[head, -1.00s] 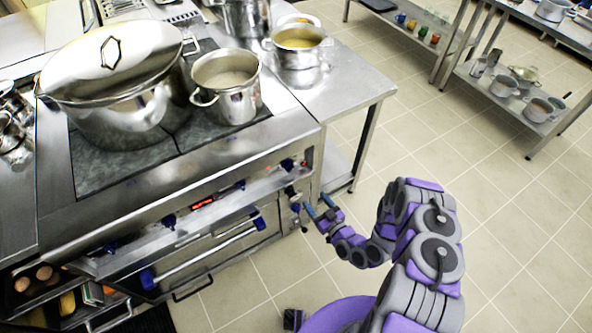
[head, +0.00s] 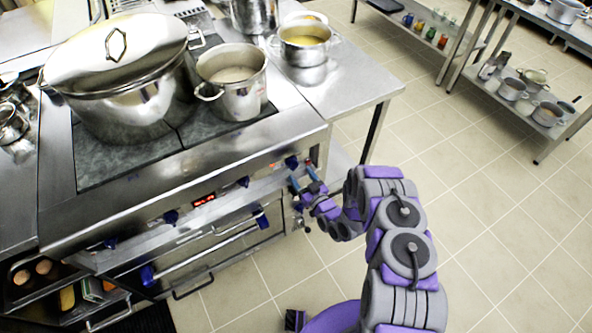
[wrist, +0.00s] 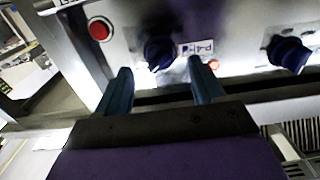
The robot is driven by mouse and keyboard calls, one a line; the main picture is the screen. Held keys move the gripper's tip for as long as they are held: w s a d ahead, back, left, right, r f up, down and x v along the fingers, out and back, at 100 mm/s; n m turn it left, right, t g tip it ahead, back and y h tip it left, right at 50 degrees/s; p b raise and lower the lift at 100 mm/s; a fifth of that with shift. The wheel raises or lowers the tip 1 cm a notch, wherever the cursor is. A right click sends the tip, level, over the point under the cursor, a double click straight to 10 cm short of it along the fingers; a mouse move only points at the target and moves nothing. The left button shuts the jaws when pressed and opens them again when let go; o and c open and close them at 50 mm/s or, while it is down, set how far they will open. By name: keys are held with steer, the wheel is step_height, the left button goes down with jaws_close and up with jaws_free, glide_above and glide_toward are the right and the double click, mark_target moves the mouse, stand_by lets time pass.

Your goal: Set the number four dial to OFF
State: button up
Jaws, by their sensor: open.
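The number four dial (wrist: 160,52) is a dark blue knob on the steel stove panel, with a small label beside it that seems to read P-4. In the head view the rightmost blue knob (head: 291,162) on the stove front appears to be this dial. My gripper (wrist: 160,70) is open and empty, its two blue fingers pointing at the panel. In the wrist view the dial shows between and just beyond the fingertips. I cannot tell whether they touch it. In the head view my gripper (head: 303,179) is close to the panel's right end. The dial's setting is not readable.
A red button (wrist: 100,28) and another blue knob (wrist: 288,53) flank the dial. An oven handle (head: 215,247) runs below the panel. A lidded stockpot (head: 125,105) and an open pot (head: 235,88) stand on the stovetop. The tiled floor at right is open.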

mark_target(296, 168)
steer(key=x, duration=0.4)
steer(key=shift+w+a+b, duration=0.25)
steer(key=shift+w+b, duration=0.1)
steer(key=shift+b, duration=0.05)
steer(key=c, duration=1)
